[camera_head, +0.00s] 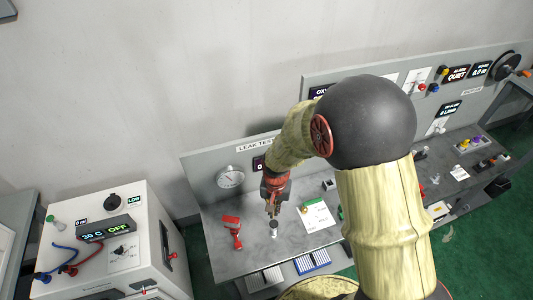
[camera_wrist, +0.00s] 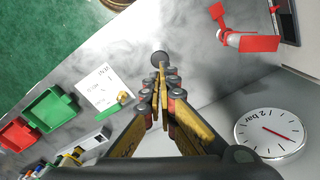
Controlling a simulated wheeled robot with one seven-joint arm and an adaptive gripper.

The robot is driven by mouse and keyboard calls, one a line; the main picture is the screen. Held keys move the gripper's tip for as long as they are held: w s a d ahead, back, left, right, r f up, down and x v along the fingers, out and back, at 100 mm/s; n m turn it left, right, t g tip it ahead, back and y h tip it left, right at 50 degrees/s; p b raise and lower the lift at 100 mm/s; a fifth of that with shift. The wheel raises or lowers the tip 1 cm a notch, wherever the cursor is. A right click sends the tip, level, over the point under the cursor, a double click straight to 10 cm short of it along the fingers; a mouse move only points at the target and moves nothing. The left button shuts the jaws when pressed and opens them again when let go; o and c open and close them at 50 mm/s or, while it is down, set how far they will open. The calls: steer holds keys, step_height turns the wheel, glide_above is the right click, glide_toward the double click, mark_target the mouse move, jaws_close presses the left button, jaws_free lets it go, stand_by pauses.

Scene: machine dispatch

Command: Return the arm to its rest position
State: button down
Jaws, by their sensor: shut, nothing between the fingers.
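My arm reaches out over the grey bench (camera_head: 285,253) in the head view, bent at a large dark joint. My gripper (camera_head: 272,208) points down near the middle of the leak test station. In the wrist view my gripper (camera_wrist: 160,80) has its fingers together with nothing between them. A small dark-topped cylinder (camera_wrist: 159,58) lies just past the fingertips in that view. It stands on the bench in the head view (camera_head: 273,229), below the fingers. I cannot tell the exact gap between them.
A round gauge (camera_head: 231,176) is on the back panel. A red tool-like object (camera_head: 232,230) lies left of my gripper and a paper sheet (camera_head: 318,216) right. Green (camera_wrist: 48,106) and red (camera_wrist: 16,134) bins show in the wrist view. A white machine (camera_head: 112,245) stands left.

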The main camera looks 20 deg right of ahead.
steer(key=s+r+n+t+b, duration=0.5)
steer(key=s+r+b, duration=0.6)
steer(key=b, duration=1)
steer(key=s+n, duration=0.1)
steer(key=s, duration=0.2)
steer(key=shift+t, duration=0.3)
steer(key=shift+d+r, duration=0.1)
stand_by(0.4)
